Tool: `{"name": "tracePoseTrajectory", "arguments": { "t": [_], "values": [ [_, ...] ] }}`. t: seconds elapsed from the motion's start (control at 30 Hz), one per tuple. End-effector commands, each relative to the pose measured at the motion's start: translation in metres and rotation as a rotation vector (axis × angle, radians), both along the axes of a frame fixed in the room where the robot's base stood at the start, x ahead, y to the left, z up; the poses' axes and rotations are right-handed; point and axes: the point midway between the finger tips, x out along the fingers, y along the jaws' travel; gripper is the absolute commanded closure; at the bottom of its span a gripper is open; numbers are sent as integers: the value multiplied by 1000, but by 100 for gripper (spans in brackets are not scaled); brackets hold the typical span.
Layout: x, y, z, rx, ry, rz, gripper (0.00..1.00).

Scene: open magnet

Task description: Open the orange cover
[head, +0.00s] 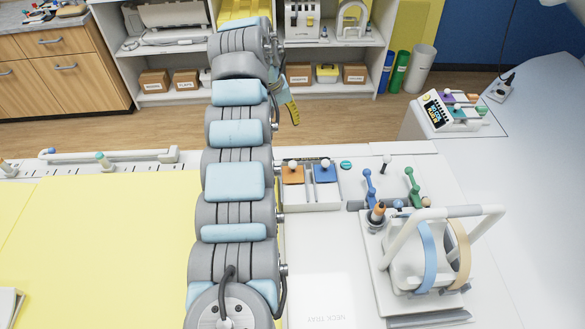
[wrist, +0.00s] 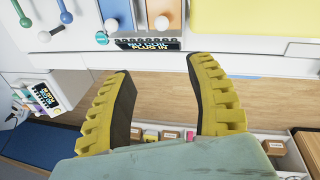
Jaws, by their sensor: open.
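The orange cover (head: 292,176) is a small square panel with a pale round knob. It sits on the tray unit right of my arm in the head view, beside a matching blue cover (head: 324,174). It looks shut. In the head view, one yellow finger of my gripper (head: 293,111) shows beyond the far bench edge, above the orange cover; the arm hides the rest.
A slotted panel (head: 309,182) separates the covers. Blue and green handles (head: 410,185) and a white framed stand (head: 430,255) occupy the right. A yellow mat (head: 110,250) covers the left. Shelves with labelled boxes (head: 300,74) stand behind, across open floor.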

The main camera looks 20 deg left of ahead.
Motion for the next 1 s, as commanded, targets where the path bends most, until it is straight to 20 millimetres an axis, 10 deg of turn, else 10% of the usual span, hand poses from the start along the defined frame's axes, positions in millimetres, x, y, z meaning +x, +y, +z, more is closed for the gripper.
{"name": "tracePoseTrajectory", "arguments": {
  "t": [0.33, 1.0],
  "values": [
    [-10, -3, -12, -14, 40, -1, 45],
    [3, -21, -121, -14, 38, 0, 45]
  ]
}}
